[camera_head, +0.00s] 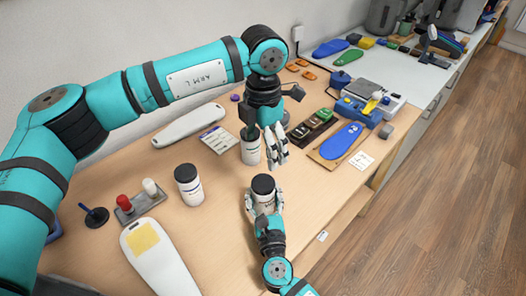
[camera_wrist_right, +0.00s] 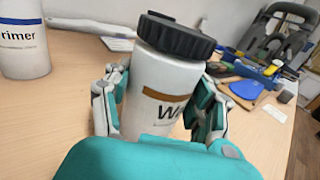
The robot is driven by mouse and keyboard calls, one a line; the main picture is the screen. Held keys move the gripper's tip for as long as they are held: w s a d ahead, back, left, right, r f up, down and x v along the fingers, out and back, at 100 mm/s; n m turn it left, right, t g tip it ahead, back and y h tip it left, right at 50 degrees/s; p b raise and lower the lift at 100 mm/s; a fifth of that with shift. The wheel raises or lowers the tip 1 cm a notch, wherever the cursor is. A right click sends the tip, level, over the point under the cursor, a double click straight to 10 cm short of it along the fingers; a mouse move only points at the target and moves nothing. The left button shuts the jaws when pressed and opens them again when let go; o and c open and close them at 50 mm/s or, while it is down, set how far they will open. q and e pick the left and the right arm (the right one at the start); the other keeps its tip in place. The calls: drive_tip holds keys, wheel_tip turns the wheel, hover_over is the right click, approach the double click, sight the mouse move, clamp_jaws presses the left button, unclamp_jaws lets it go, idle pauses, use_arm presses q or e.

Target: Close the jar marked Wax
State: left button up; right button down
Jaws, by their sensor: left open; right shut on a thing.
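The jar marked Wax (camera_head: 264,202) is white with a brown label band and a black ridged lid (camera_head: 263,184) sitting on its top. In the right wrist view the jar (camera_wrist_right: 160,95) and its lid (camera_wrist_right: 178,36) lean in the picture; I cannot tell whether the lid is screwed tight. My right gripper (camera_head: 264,207) is shut around the jar body, with fingers on both sides. My left gripper (camera_head: 277,157) is open and empty, above and behind the Wax jar, beside another white jar (camera_head: 250,154) that it partly hides.
A white jar with a dark lid (camera_head: 188,186), marked Primer in the right wrist view (camera_wrist_right: 22,45), stands to the left. A stand with red and white knobs (camera_head: 137,203) and white insole shapes (camera_head: 158,255) lie left. A blue insole on a board (camera_head: 341,140) lies right.

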drive_tip(key=shift+c, duration=1.7)
unclamp_jaws()
drive_tip(key=s, duration=0.4)
drive_tip(key=s+d, duration=0.1)
drive_tip(key=s, duration=0.7)
drive_tip(key=shift+d, duration=0.4)
